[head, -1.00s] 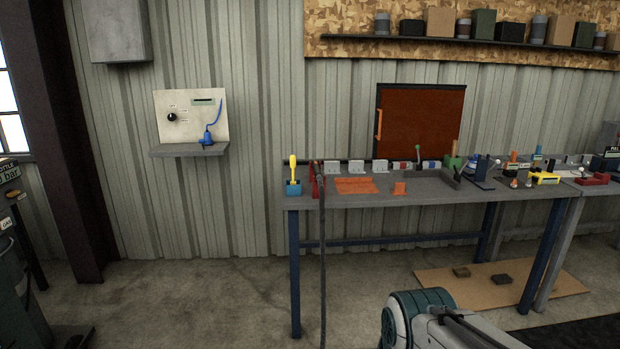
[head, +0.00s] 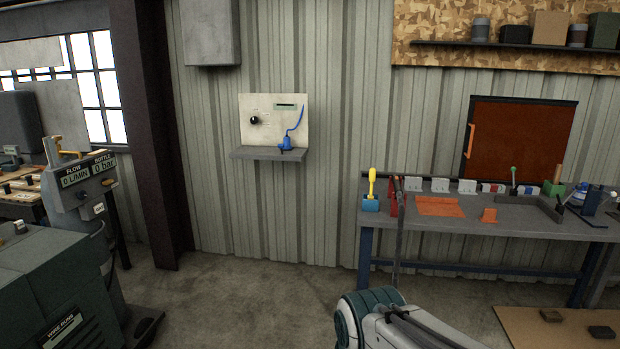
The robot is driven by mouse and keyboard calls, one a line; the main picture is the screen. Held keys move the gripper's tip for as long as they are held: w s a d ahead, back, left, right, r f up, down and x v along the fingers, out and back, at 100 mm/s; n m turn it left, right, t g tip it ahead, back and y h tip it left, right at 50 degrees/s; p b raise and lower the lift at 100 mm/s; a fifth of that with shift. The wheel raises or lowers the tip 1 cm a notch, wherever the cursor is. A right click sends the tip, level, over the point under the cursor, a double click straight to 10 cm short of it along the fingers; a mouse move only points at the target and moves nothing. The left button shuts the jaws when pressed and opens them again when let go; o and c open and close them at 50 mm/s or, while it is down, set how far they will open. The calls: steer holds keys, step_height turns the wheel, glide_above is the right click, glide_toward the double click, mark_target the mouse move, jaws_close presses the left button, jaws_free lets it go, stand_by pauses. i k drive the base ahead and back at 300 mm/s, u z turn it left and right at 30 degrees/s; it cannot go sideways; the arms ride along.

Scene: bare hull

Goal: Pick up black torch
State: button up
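No thing here can be told for certain as the black torch. A long dark hose-like thing (head: 400,235) hangs down at the left end of the workbench (head: 480,213), beside a red holder (head: 393,198). It may belong to a torch, but it is too small to tell. Part of my arm shows at the bottom, in front of the bench. My gripper is out of view.
A wall shelf (head: 270,154) with a blue tool (head: 287,144) stands left of the bench. A welding machine (head: 60,290) and a gas-flow stand (head: 85,195) fill the left side. The concrete floor (head: 250,310) between is clear.

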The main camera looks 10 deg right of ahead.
mark_target(398, 190)
steer(key=u, duration=0.35)
steer(key=i, duration=1.75)
steer(key=z, duration=0.8)
steer(key=i, duration=0.85)
steer(key=z, duration=1)
